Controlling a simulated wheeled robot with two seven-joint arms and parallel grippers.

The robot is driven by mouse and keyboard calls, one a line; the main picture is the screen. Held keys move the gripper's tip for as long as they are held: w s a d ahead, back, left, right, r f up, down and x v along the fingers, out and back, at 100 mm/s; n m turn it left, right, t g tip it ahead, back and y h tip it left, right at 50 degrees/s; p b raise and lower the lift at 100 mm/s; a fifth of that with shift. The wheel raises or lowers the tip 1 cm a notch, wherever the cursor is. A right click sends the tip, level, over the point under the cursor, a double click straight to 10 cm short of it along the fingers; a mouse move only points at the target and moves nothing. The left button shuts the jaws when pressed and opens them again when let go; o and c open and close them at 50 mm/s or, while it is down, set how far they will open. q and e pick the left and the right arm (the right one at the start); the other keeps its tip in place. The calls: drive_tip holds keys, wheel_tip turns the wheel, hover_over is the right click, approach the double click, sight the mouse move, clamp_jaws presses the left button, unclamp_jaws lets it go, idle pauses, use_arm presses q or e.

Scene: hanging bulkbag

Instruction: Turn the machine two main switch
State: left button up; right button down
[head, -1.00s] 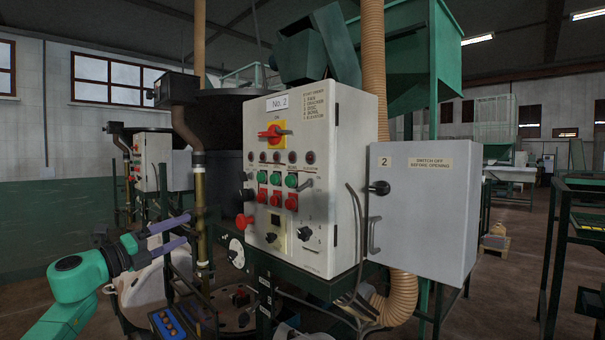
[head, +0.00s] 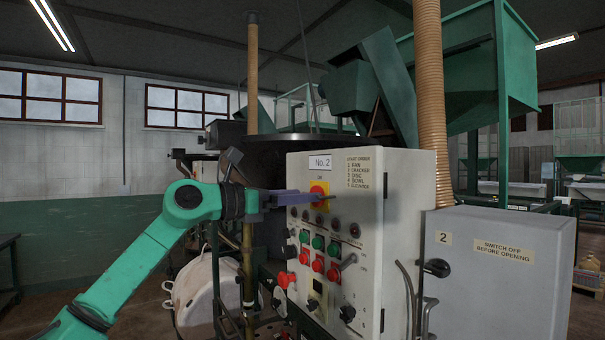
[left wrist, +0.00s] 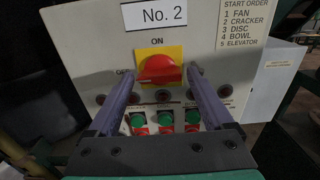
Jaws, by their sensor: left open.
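The machine two control panel (head: 400,215) is a pale box with a "No. 2" label (head: 321,163). Its main switch is a red knob on a yellow plate (head: 321,190), partly hidden by my gripper in the head view. In the left wrist view the red knob (left wrist: 158,69) lies about horizontal, below the word ON. My left gripper (head: 318,198) is open in front of the panel. In the wrist view its two purple fingers (left wrist: 162,75) stand either side of the knob, with gaps to it. Whether the fingertips reach the knob's depth I cannot tell. My right gripper is not in view.
Green and red buttons (head: 318,242) and dark lamps sit below the switch. A red knob (head: 284,280) sticks out at the panel's lower left. A grey cabinet (head: 500,280) with a black handle stands at the right. A tan hose (head: 429,100) rises behind.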

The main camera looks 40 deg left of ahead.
use_arm(q)
drive_tip(key=shift+w, duration=0.3)
drive_tip(key=c, duration=1.1)
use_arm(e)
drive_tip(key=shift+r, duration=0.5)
use_arm(q)
drive_tip(key=shift+m, duration=0.3)
drive_tip(key=m, duration=1.7)
drive_tip(key=shift+d+f+b, duration=0.2)
drive_tip(key=shift+d+b, duration=0.1)
drive_tip(key=shift+b, duration=0.05)
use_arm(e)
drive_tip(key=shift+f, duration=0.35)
use_arm(q)
drive_tip(key=shift+m, duration=0.3)
